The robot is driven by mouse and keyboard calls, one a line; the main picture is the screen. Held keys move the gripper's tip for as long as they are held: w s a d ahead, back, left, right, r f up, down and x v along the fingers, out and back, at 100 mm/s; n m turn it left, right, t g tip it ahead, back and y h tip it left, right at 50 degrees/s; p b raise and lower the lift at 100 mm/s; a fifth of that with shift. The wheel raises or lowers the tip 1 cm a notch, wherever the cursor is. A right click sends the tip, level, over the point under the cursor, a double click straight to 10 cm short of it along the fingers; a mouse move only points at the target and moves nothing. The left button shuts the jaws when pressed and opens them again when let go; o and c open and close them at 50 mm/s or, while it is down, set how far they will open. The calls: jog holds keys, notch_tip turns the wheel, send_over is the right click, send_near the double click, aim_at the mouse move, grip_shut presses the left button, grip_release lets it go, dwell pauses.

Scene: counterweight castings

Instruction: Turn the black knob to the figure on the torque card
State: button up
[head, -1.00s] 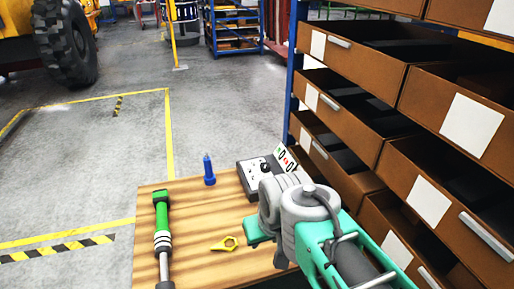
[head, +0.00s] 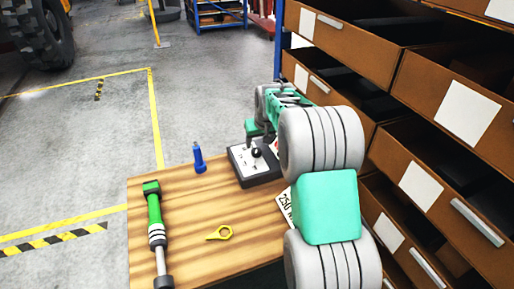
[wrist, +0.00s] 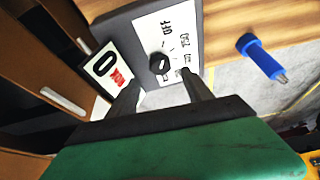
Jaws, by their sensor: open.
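The black knob (wrist: 160,63) sits on the white dial face (wrist: 178,22) of a dark box (head: 262,176). OFF and 250 are legible on the dial; other figures are small or partly covered. I cannot tell where the knob points. My gripper (wrist: 160,91) is open, its fingertips just short of the knob and either side of its line, apparently not touching. In the head view the knob (head: 256,153) shows below my gripper. The torque card (head: 285,209) lies on the bench and reads 250 with a cut-off letter; my arm covers part of it.
A blue tool (head: 199,158), a yellow ring tool (head: 220,233) and a green-handled wrench (head: 155,215) are on the wooden bench (head: 195,200). Brown drawers (head: 405,185) rise close on the right.

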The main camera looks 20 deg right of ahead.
aim_at(257, 150)
jog(key=p+x, duration=0.1)
jog(key=x, duration=0.5)
jog(key=shift+f, duration=0.1)
jog(key=shift+c, duration=0.5)
grip_shut()
